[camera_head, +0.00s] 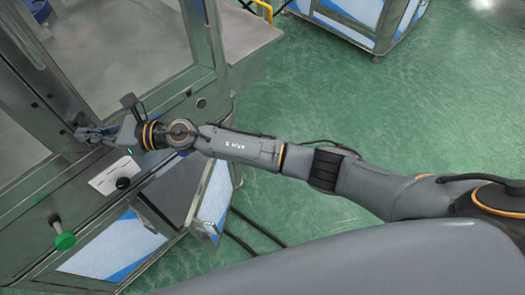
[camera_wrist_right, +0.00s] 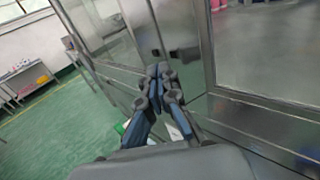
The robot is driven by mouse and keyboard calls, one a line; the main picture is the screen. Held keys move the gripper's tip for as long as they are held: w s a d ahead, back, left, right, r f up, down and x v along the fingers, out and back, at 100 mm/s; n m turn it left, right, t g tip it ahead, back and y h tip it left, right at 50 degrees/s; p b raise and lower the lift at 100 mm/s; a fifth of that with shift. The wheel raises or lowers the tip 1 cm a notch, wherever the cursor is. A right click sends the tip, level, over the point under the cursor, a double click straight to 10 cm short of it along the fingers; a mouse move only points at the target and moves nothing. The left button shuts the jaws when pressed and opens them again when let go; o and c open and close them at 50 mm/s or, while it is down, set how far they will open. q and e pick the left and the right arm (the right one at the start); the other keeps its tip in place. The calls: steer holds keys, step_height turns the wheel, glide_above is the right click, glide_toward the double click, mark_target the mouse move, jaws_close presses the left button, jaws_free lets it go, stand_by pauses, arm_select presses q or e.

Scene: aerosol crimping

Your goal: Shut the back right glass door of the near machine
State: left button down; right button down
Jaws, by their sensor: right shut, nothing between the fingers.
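The near machine (camera_head: 60,205) fills the left of the head view, with a steel frame around large glass panels. One glass panel (camera_head: 120,50) stands at the upper left; it may be the back right door, but I cannot tell for sure. My right gripper (camera_head: 84,132) is shut and empty beside the steel frame, low by the glass. In the right wrist view, the shut fingertips (camera_wrist_right: 160,72) point at steel uprights between a left glass panel (camera_wrist_right: 105,28) and a right one (camera_wrist_right: 265,50). Contact and the door's gap are unclear. My left gripper is out of view.
A green button (camera_head: 64,241) and a black knob (camera_head: 123,183) sit on the machine's front ledge. A blue-and-white lower panel (camera_head: 212,195) stands at an angle below. Another machine (camera_head: 360,18) is at the back. Green floor (camera_head: 420,110) is open to the right.

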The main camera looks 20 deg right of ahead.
steer(key=shift+w+a, duration=0.15)
steer(key=shift+w, duration=0.3)
steer(key=shift+w+a+r+b, duration=0.1)
steer(key=shift+w+a+b, duration=0.1)
steer(key=shift+w+b, duration=0.25)
steer(key=shift+r, duration=0.15)
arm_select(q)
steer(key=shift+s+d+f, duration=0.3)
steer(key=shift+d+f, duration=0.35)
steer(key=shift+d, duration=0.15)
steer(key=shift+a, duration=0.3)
arm_select(e)
steer(key=shift+w+r, duration=0.1)
steer(key=shift+r, duration=0.15)
steer(key=shift+d, duration=0.1)
